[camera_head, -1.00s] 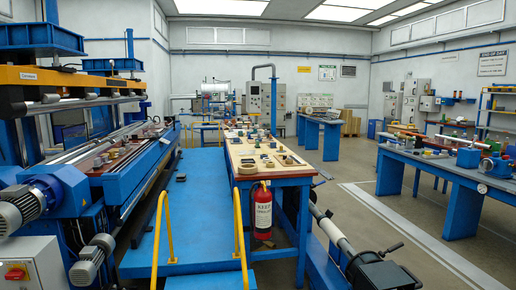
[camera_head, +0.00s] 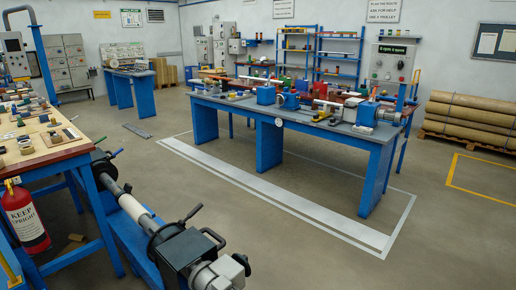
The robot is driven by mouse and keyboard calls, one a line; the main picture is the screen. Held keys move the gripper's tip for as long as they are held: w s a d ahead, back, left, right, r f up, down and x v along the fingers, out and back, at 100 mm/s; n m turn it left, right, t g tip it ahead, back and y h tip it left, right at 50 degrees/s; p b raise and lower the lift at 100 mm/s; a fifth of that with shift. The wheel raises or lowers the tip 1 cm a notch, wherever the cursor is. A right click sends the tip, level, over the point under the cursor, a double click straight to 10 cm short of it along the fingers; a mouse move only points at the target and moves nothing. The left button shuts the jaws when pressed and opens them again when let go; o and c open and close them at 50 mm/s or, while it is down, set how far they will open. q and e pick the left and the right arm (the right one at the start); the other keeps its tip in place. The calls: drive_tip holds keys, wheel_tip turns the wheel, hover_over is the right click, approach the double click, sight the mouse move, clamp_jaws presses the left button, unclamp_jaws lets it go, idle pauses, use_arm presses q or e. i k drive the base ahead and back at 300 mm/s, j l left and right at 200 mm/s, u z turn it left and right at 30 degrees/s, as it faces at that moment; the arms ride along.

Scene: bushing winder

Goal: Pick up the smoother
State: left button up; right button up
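I cannot make out the smoother for certain in this view. Small tools and parts lie on the wooden-topped bench (camera_head: 62,150) at the left. More tools and blue machines stand on the long blue workbench (camera_head: 345,139) in the middle, too small to tell apart. Neither of my grippers is in view.
A red fire extinguisher (camera_head: 25,216) hangs at the left bench. Brown rolls (camera_head: 470,122) lie on a pallet at the right. The floor in front of the blue workbench is clear.

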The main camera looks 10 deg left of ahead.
sight(21, 124)
drive_tip(key=i+l+z, duration=0.2)
drive_tip(key=i+z, duration=0.15)
drive_tip(key=i+l+z, duration=0.1)
drive_tip(key=i+z, duration=0.6)
drive_tip(key=i, duration=0.2)
drive_tip(key=i+u, duration=0.3)
drive_tip(key=i, duration=0.25)
drive_tip(key=i+u, duration=0.3)
drive_tip(key=i, duration=0.2)
drive_tip(key=i+l+u, duration=0.35)
drive_tip(key=i, duration=0.15)
drive_tip(key=i+j+u, duration=0.2)
drive_tip(key=i+u, duration=0.2)
drive_tip(key=i+j+u, duration=0.15)
drive_tip(key=u, duration=0.25)
drive_tip(key=i+u, duration=0.35)
drive_tip(key=i+l+u, duration=0.2)
drive_tip(key=i+u, duration=0.35)
drive_tip(key=i, duration=0.45)
drive_tip(key=i+u, duration=0.15)
drive_tip(key=i, duration=0.4)
drive_tip(key=i+l+u, duration=0.15)
drive_tip(key=i, duration=0.45)
drive_tip(key=i+l+u, duration=0.15)
drive_tip(key=i, duration=0.4)
